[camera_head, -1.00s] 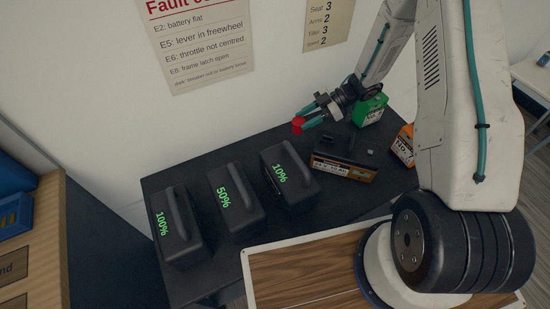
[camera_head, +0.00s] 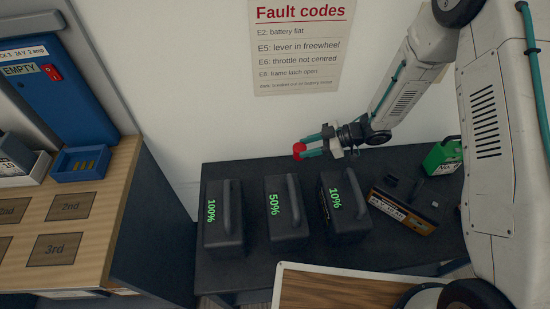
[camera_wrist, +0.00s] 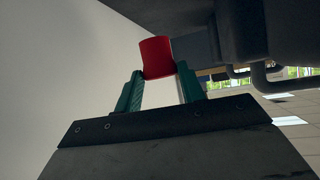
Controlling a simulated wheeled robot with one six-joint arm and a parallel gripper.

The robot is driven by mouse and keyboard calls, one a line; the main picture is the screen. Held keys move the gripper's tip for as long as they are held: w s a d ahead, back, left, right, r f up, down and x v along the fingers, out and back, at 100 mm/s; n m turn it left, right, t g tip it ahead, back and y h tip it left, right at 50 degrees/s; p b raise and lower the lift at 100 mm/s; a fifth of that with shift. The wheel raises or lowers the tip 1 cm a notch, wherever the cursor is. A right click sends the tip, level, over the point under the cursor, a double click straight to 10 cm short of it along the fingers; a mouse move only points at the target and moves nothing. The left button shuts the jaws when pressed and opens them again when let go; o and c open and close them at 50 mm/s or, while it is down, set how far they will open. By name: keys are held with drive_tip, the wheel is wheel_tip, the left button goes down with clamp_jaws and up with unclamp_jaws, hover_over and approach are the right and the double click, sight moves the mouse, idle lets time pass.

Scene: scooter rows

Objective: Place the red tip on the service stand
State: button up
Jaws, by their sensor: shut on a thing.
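The red tip (camera_head: 299,150) is held at the end of my gripper (camera_head: 311,147), above the back edge of the dark table and in front of the wall. In the wrist view the red tip (camera_wrist: 156,57) sits between the two green fingers of my gripper (camera_wrist: 160,78), which are shut on it. I cannot pick out a thing marked as the service stand. A wooden-topped counter with spots marked 2nd (camera_head: 72,206) and 3rd (camera_head: 55,250) stands at the left.
Three dark battery packs marked 100% (camera_head: 224,232), 50% (camera_head: 290,225) and 10% (camera_head: 350,215) stand on the dark table (camera_head: 300,262). An orange-and-black box (camera_head: 403,211) and a green container (camera_head: 443,156) are to their right. A blue bin (camera_head: 82,164) stands on the counter.

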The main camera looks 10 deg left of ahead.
drive_tip(key=a, duration=0.3)
drive_tip(key=a+f, duration=0.1)
drive_tip(key=a, duration=0.3)
drive_tip(key=a+f, duration=0.1)
drive_tip(key=a, duration=0.2)
drive_tip(key=shift+s+a+f, duration=0.2)
drive_tip(key=shift+s+f, duration=0.05)
drive_tip(key=shift+s, duration=0.05)
drive_tip(key=shift+f, duration=2.3)
drive_tip(key=shift+f, duration=0.15)
drive_tip(key=o, duration=1)
drive_tip(key=shift+c, duration=0.2)
drive_tip(key=shift+d+r, duration=0.2)
drive_tip(key=shift+r, duration=0.1)
drive_tip(key=v, duration=1.1)
drive_tip(key=shift+d, duration=0.25)
